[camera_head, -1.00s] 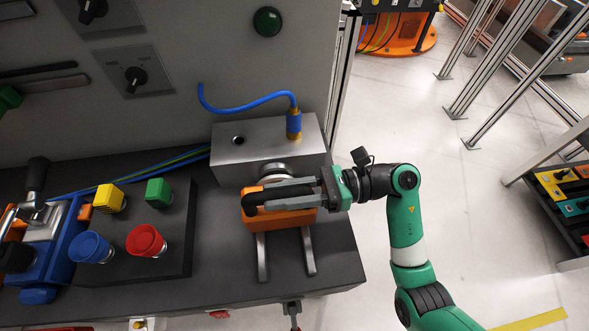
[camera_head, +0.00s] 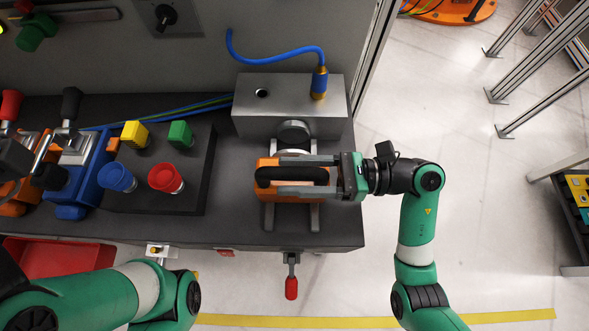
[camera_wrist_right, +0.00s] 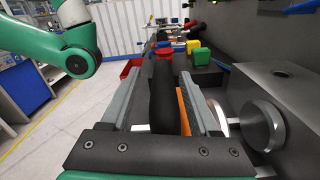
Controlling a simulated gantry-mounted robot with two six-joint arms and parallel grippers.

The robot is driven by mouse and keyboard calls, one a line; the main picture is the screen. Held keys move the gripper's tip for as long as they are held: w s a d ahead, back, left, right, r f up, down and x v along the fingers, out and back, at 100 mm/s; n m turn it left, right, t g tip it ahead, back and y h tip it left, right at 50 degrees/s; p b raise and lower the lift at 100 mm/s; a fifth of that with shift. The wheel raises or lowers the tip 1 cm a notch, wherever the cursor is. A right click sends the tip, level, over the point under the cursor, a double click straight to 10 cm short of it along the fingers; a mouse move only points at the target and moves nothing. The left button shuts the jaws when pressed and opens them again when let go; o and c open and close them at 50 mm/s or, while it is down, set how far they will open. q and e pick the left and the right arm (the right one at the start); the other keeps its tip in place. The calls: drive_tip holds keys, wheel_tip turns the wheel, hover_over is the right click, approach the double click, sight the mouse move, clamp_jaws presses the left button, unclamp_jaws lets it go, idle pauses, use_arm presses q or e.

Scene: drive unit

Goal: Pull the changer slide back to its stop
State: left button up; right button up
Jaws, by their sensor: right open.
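The changer slide is an orange carriage (camera_head: 264,191) with a black bar handle (camera_head: 300,174), on two grey rails (camera_head: 315,217) in front of a grey metal block (camera_head: 290,100). A silver disc on the slide's back (camera_wrist_right: 216,117) stands apart from the block's round metal face (camera_wrist_right: 262,125), with a gap between. My right gripper (camera_head: 281,176) reaches in from the right with one finger on either side of the handle. The fingers are open, and the wrist view shows room beside the handle. My left arm shows at lower left; its gripper is outside the views.
A black box with yellow, green, blue and red buttons (camera_head: 166,178) stands left of the slide. Blue and orange clamps (camera_head: 72,180) are farther left. A blue hose (camera_head: 270,54) runs to the block. A red-handled lever (camera_head: 291,287) hangs below the bench's front edge.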

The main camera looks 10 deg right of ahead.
drive_tip(key=p+v, duration=0.1)
drive_tip(key=v, duration=1)
drive_tip(key=shift+s+d+p, duration=0.1)
drive_tip(key=shift+d+p, duration=0.2)
drive_tip(key=shift+p, duration=0.05)
